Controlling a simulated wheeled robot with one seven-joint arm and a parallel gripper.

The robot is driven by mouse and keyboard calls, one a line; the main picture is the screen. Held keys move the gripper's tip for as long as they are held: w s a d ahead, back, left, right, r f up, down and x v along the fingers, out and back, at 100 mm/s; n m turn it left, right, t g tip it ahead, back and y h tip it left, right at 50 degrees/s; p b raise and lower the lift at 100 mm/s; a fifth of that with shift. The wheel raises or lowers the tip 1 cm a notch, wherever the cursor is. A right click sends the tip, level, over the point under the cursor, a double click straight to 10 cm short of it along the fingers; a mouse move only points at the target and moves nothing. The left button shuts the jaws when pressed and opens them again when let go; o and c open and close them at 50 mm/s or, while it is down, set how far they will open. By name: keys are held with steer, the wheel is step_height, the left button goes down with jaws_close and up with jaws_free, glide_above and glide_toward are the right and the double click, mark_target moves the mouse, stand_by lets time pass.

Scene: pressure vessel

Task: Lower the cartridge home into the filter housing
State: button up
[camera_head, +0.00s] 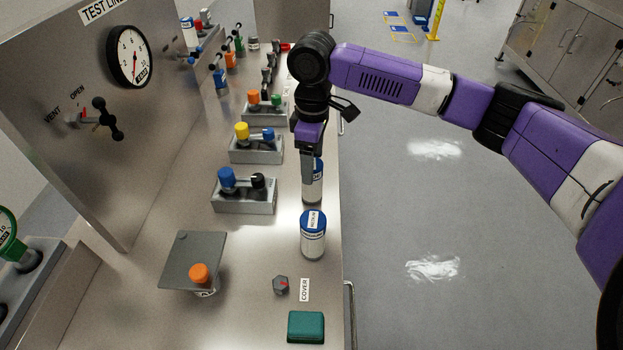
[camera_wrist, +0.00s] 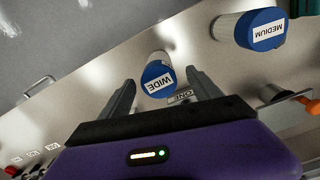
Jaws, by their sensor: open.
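Two white cartridges with blue caps stand upright near the right edge of the steel bench. The one labelled MEDIUM (camera_head: 313,240) is nearer; it also shows at the upper right of the wrist view (camera_wrist: 238,27). I cannot identify the filter housing.
A grey plate (camera_head: 193,258) with an orange-capped piece (camera_head: 199,273) lies at the near left. Grey blocks with coloured knobs (camera_head: 245,195) line the bench beside my gripper.

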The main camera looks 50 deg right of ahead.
steer(key=shift+w+f+p, duration=0.1)
steer(key=shift+f+p, duration=0.2)
steer(key=shift+f, duration=1.45)
jaws_close()
step_height(320, 180, up, 20)
steer(key=b, duration=0.2)
steer(key=shift+b, duration=0.3)
steer(key=shift+d, duration=0.1)
